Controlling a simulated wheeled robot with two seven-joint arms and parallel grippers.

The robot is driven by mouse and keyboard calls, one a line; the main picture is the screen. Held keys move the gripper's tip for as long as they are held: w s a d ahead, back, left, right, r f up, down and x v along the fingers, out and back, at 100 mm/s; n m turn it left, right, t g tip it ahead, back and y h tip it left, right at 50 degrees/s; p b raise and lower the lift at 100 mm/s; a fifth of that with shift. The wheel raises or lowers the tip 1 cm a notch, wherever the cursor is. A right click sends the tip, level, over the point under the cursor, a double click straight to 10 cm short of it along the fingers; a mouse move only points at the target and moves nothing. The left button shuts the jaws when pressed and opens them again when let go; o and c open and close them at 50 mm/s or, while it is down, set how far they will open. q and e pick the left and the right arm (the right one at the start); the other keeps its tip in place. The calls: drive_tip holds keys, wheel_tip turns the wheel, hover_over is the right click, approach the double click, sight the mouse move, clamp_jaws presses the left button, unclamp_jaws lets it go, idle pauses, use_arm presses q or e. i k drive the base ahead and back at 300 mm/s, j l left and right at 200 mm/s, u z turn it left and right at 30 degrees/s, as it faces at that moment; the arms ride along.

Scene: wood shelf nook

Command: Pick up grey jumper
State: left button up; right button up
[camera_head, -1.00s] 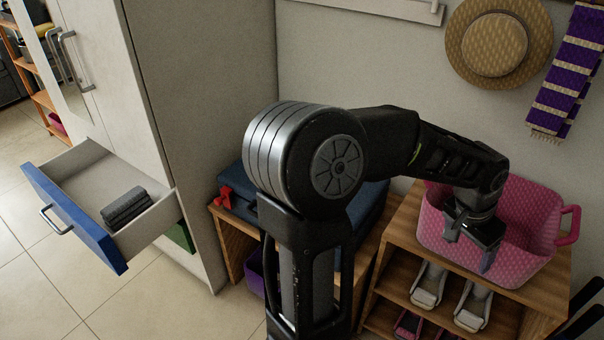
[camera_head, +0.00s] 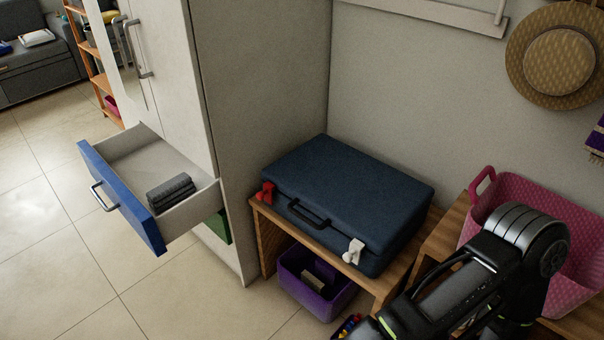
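A folded dark grey garment (camera_head: 170,193), which looks like the grey jumper, lies in the open blue-fronted drawer (camera_head: 118,195) at the left. One of my arms (camera_head: 470,275) shows at the lower right, in front of the pink basket (camera_head: 575,225). I see no gripper fingers in the view, so I cannot tell how either gripper stands.
The drawer sticks out of a tall pale wardrobe (camera_head: 265,130). A blue suitcase (camera_head: 345,195) lies on a wooden bench to its right, with a purple bin (camera_head: 315,290) below. The tiled floor (camera_head: 50,270) before the drawer is clear.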

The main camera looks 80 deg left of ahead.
sight(161, 198)
drive_tip(key=i+j, duration=0.35)
drive_tip(key=j, duration=0.15)
drive_tip(key=u, duration=3.85)
